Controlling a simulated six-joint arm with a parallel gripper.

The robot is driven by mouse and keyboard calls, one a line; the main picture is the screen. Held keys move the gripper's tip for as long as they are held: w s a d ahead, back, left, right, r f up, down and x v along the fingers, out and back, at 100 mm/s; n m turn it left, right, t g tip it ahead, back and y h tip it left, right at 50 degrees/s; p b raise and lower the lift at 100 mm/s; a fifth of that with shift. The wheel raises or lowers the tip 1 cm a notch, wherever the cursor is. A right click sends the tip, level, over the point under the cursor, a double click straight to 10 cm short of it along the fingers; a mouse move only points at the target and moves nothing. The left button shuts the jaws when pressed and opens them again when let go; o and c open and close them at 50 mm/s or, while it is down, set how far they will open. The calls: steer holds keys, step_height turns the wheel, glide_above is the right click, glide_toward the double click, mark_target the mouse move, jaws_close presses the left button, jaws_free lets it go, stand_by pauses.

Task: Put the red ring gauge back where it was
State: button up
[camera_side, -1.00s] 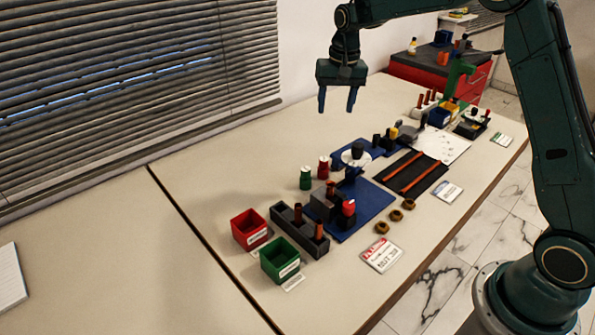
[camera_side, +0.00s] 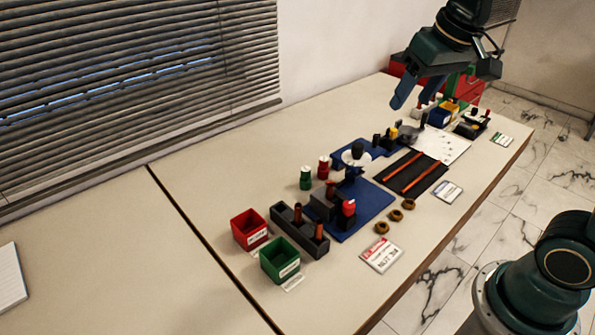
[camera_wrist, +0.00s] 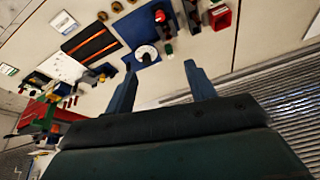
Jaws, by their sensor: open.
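A red ring-like piece (camera_side: 348,208) sits on a dark block at the front of the blue plate (camera_side: 372,205); it also shows in the wrist view (camera_wrist: 160,15). A red cylinder with a pale top (camera_side: 324,166) stands behind the plate, beside a similar green one (camera_side: 306,177). I cannot tell for sure which red piece is the ring gauge. My gripper (camera_side: 412,103) is open and empty, tilted, high above the far part of the table. Its two fingers (camera_wrist: 160,70) are apart in the wrist view, with nothing between them.
A red bin (camera_side: 249,229), a green bin (camera_side: 280,261) and a dark block with brown pegs (camera_side: 300,230) stand at the near left. Several brass rings (camera_side: 395,215) lie right of the plate. A black mat (camera_side: 412,174) lies farther back. The left table is mostly clear.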

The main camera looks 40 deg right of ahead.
steer(key=s+a+f+n+t, duration=0.1)
steer(key=s+f+n, duration=0.1)
steer(key=s, duration=1)
steer(key=shift+s+a+f+t, duration=0.3)
steer(key=shift+s+f, duration=0.05)
steer(key=shift+f, duration=0.35)
steer(key=shift+c, duration=0.4)
